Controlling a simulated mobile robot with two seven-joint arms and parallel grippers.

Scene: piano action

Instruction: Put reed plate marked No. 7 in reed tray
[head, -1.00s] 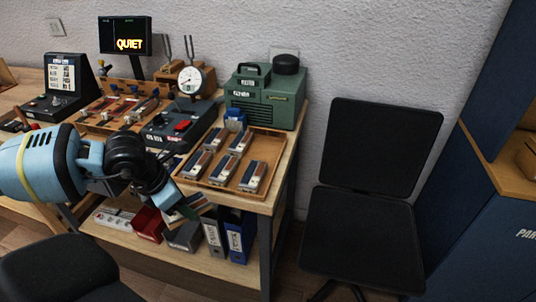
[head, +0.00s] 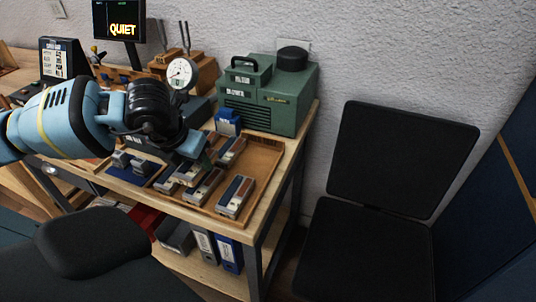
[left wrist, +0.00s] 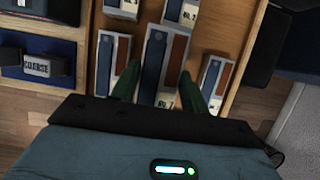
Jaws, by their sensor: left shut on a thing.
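My left gripper (head: 192,155) is over the left part of the wooden reed tray (head: 270,160). In the left wrist view its two green fingers (left wrist: 157,92) are shut on a reed plate (left wrist: 153,62) with blue and brown strips. Several similar plates lie in the tray, such as one at the front right (head: 235,197). My gripper hides part of the tray. My right gripper is not in view.
A green machine (head: 265,92) and a small blue block (head: 228,122) stand behind the tray. A dial gauge (head: 181,72) is at the back left. A black chair (head: 365,240) stands at the right.

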